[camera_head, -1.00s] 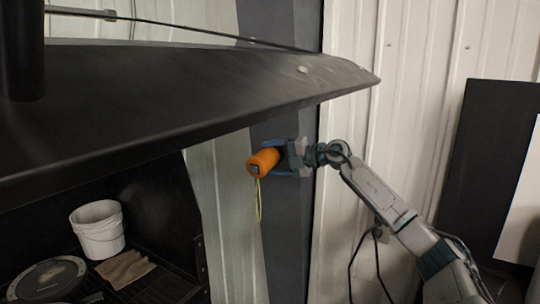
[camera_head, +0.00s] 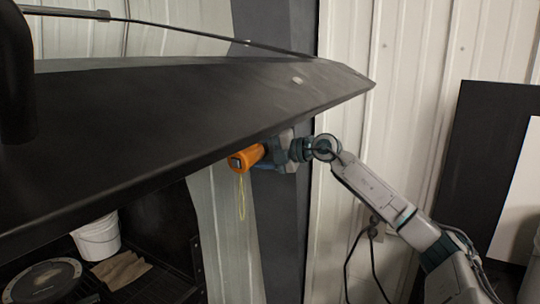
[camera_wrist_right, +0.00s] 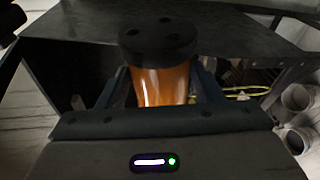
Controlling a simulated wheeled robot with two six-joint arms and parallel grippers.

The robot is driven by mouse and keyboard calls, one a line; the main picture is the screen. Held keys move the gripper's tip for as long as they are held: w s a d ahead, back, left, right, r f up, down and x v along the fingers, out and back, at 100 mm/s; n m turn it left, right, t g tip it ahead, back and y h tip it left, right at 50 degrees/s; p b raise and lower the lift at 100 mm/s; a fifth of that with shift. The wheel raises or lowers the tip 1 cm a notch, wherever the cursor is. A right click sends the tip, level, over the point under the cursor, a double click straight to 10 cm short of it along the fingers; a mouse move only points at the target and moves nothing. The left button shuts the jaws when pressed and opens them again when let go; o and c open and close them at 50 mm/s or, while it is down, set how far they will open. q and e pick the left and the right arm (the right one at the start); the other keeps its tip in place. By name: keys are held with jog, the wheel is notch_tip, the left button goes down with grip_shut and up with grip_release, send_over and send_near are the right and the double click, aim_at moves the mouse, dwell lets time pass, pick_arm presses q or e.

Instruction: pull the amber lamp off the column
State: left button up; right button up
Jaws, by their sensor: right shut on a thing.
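The amber lamp (camera_head: 247,158) is an orange cylinder with a yellow cord loop hanging below it. My right gripper (camera_head: 268,158) is shut around it, and the lamp lies nearly level, its square-marked end facing left. In the right wrist view the lamp (camera_wrist_right: 160,82) sits between the two fingers (camera_wrist_right: 158,92), and its black round end with dark dots faces the camera. The dark grey column (camera_head: 280,225) rises behind the gripper. The lamp overlaps its left edge in the head view; I cannot tell the gap between them. My left gripper is out of view.
A large black hood (camera_head: 170,105) slopes just above and left of the lamp, its lower edge close to it. Below stand a white bucket (camera_head: 98,238), a brown cloth (camera_head: 122,270) and a round dark lid (camera_head: 45,283). A black panel (camera_head: 480,180) stands at right.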

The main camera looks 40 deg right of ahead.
jog(key=s+a+r, duration=0.1)
jog(key=a, duration=0.5)
jog(key=s+a+r, duration=0.2)
jog(key=a, duration=0.4)
jog(key=shift+s, duration=0.3)
jog(key=shift+s+d+r, duration=0.1)
jog(key=shift+d, duration=0.1)
